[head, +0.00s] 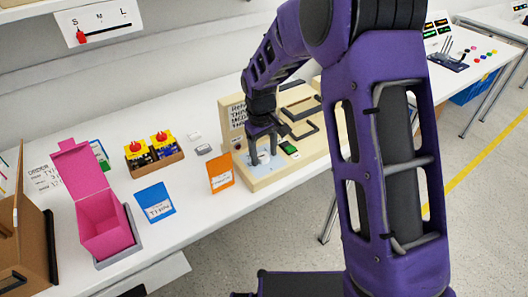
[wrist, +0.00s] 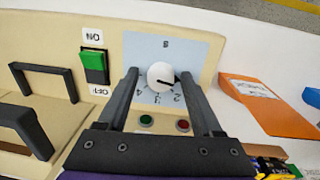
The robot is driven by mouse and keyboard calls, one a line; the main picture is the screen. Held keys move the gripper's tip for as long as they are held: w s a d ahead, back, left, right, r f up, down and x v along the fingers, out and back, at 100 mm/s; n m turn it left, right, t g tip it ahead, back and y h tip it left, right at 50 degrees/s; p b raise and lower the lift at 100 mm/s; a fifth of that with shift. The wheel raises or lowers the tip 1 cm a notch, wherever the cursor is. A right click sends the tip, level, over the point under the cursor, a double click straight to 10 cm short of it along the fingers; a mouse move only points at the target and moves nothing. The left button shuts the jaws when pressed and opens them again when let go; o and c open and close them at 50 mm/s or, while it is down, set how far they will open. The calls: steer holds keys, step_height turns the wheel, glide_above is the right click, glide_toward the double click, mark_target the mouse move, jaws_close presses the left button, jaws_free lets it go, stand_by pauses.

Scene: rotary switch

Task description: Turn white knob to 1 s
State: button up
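The white knob (wrist: 160,75) sits on a light blue dial plate (wrist: 195,48) on a beige panel. The dial shows upside down in the wrist view, with an "s" above the knob and small numbers, including 2, 3 and 4, below it. The knob's dark pointer points right and slightly down; the right finger is close to the mark there, so I cannot read its setting. My gripper (wrist: 159,76) is open, with one finger on each side of the knob and visible gaps between. In the head view my gripper (head: 263,152) is down at the panel's plate.
A green switch (wrist: 94,66) marked ON and OFF and dark handles (wrist: 45,75) stand left of the dial in the wrist view. Green and red buttons (wrist: 182,126) lie below the knob.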

mark_target(260, 158)
steer(key=shift+a, duration=0.1)
stand_by(0.3)
step_height(260, 158, up, 17)
steer(key=p, duration=0.2)
steer(key=shift+s+a+r, duration=0.15)
steer(key=shift+s+a, duration=0.15)
steer(key=shift+a, duration=0.1)
